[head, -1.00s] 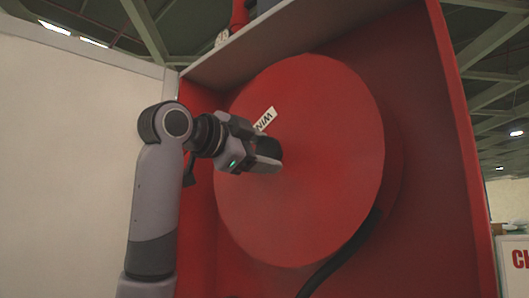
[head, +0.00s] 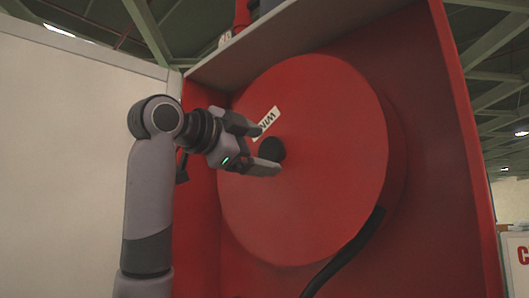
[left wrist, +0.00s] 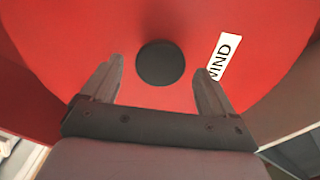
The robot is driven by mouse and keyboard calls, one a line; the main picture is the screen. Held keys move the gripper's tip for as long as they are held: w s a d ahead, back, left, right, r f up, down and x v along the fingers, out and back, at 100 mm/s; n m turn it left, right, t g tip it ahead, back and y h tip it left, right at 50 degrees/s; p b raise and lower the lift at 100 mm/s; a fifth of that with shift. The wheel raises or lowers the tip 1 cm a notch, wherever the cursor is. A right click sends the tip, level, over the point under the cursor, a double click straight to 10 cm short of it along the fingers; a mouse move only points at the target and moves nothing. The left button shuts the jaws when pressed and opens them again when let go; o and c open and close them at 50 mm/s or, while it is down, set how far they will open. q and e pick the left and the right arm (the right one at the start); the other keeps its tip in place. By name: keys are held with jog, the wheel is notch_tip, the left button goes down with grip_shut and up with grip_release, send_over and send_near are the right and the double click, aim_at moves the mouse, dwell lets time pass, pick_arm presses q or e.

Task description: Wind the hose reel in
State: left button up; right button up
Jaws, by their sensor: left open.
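The hose reel (head: 325,190) is a large red disc in a red cabinet. A black round knob (head: 271,149) stands out from its face, with a white label reading "WIND" (head: 266,124) beside it. A black hose (head: 345,254) leaves the reel at the lower right. My left gripper (head: 268,150) is open and empty, its fingers pointing at the knob. In the left wrist view the knob (left wrist: 160,63) lies just beyond the fingertips, between their lines, and the label (left wrist: 223,58) is to its right. The right gripper does not show.
The red cabinet's side wall (head: 465,150) stands right of the reel, and a top panel (head: 260,40) overhangs it. A pale wall panel (head: 75,160) is at the left, behind my arm. A white sign with red letters (head: 517,265) is at the far right.

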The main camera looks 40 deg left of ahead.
pick_arm(q)
jog(key=s+b, duration=0.1)
jog(key=s, duration=0.4)
jog(key=shift+s+a, duration=0.1)
jog(key=shift+a, duration=0.1)
dwell(0.4)
